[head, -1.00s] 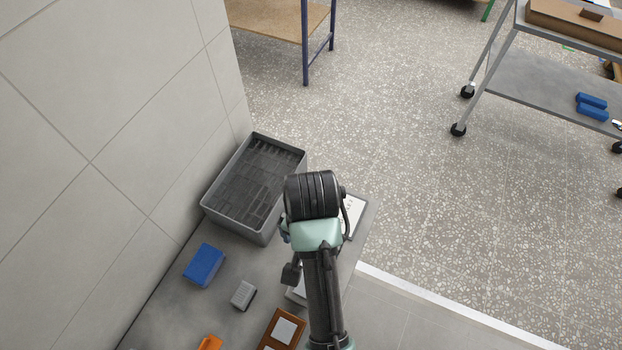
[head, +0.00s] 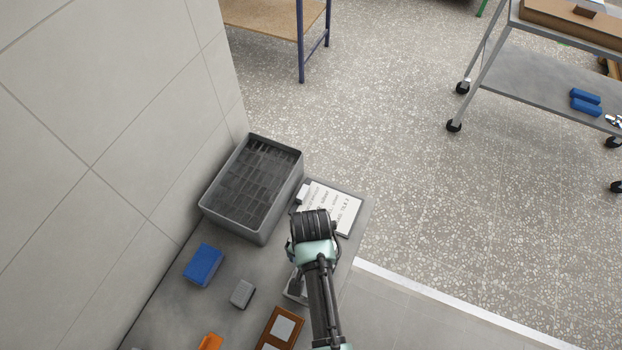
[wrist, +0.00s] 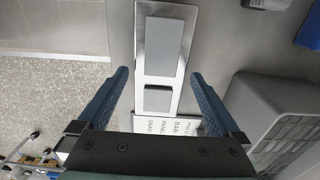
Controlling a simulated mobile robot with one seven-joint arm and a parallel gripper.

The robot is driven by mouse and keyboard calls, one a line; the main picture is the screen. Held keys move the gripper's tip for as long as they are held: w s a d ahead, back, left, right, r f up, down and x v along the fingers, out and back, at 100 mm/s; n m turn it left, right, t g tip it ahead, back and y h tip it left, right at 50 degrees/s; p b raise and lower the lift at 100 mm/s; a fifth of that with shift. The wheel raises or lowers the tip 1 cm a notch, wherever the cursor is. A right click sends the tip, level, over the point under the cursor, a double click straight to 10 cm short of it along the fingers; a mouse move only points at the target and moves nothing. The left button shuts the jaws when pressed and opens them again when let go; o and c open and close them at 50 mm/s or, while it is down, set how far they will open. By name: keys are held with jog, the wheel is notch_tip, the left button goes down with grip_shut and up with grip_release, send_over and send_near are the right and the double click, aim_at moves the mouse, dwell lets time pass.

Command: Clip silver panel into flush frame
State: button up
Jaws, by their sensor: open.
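The silver panel (wrist: 166,46) is a flat, shiny rectangular plate with one large and one small grey rectangle on its face. It lies on the grey ledge. My gripper (wrist: 160,73) is open above it in the wrist view, with one blue finger on each side of the panel and nothing held. I cannot tell the height gap. In the head view my arm hides most of the panel, and only an edge (head: 290,293) shows. An orange-brown frame with pale squares (head: 281,328) lies nearby; I cannot tell whether it is the flush frame.
A grey crate with dark slotted contents (head: 253,187) stands by the tiled wall. A printed sheet (head: 338,206) lies beside it. A blue block (head: 203,265), a small grey block (head: 243,293) and an orange item (head: 210,342) are on the ledge (head: 170,318). Open floor lies to the right.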

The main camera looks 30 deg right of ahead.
jog(key=shift+f, duration=0.6)
jog(key=c, duration=1.3)
jog(key=shift+r, duration=0.1)
